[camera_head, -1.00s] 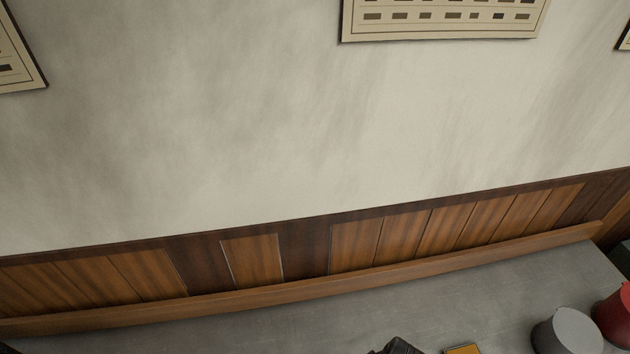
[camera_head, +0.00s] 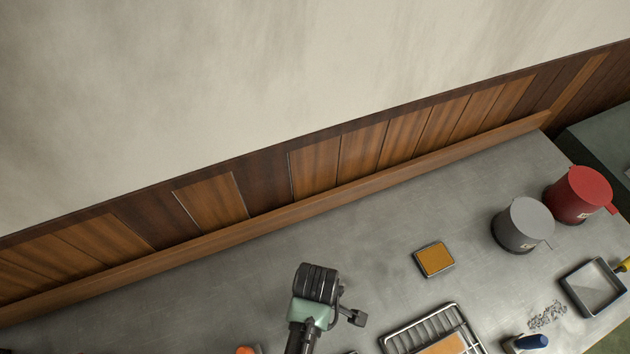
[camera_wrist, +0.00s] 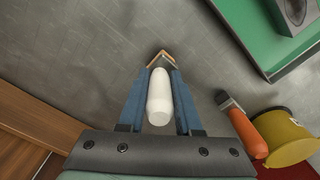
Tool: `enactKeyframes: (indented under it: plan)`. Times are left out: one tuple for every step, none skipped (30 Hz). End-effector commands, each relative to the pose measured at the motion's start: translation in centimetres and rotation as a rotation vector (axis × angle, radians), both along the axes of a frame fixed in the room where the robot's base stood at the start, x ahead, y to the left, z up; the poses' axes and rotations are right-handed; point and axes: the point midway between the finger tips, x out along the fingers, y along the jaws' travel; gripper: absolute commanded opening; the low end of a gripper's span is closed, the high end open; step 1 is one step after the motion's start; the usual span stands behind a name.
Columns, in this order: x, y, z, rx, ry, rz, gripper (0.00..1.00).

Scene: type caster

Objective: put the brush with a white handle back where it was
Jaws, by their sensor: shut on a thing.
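In the wrist view my gripper (camera_wrist: 161,70) has its two blue fingers on either side of a white handle (camera_wrist: 160,98) and is shut on it. The handle's rounded end points toward the wrist camera. A small tan V-shaped edge shows at the far end, between the fingertips; I cannot tell if it is part of the brush. Grey surface shows beyond the fingers. In the head view my arm shows at the bottom middle, but the fingers and the white-handled brush cannot be made out there.
An orange-handled brush (camera_wrist: 246,132) and a yellow container (camera_wrist: 281,136) are right of the gripper. The bench (camera_head: 340,240) holds an orange pad (camera_head: 435,259), a wire rack (camera_head: 405,332), a grey can (camera_head: 522,224), a red can (camera_head: 578,195) and a tray (camera_head: 568,286). Its back left is clear.

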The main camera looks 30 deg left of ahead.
Motion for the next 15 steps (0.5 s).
enactKeyframes:
  plan:
    - [0.01, 0.00, -0.38, 0.000, 0.000, 0.000, 0.00]
    - [0.01, 0.00, -0.55, 0.000, 0.000, 0.000, 0.00]
    - [0.00, 0.00, -0.68, 0.000, 0.000, -0.001, 0.00]
    - [0.01, 0.00, -0.71, 0.001, -0.001, -0.001, 0.00]
    - [0.01, 0.01, -0.72, 0.001, -0.001, -0.001, 0.00]
    - [0.02, 0.01, -0.71, 0.001, -0.001, -0.001, 0.00]
    - [0.02, 0.01, -0.70, 0.001, -0.001, -0.001, 0.00]
    - [0.02, 0.01, -0.70, 0.001, -0.001, -0.001, 0.00]
    - [0.02, 0.01, -0.69, 0.001, -0.001, -0.001, 0.00]
    - [0.02, 0.01, -0.71, 0.001, -0.001, -0.001, 0.00]
    - [0.02, 0.01, -0.76, 0.001, -0.001, -0.001, 0.00]
    - [0.02, 0.00, -0.88, 0.001, -0.001, -0.001, 0.00]
    - [0.02, 0.00, -0.99, 0.001, -0.001, -0.001, 0.00]
    - [0.02, 0.00, -1.01, 0.001, -0.001, -0.001, 0.35]
    - [0.02, 0.00, -0.94, 0.001, -0.001, -0.001, 0.42]
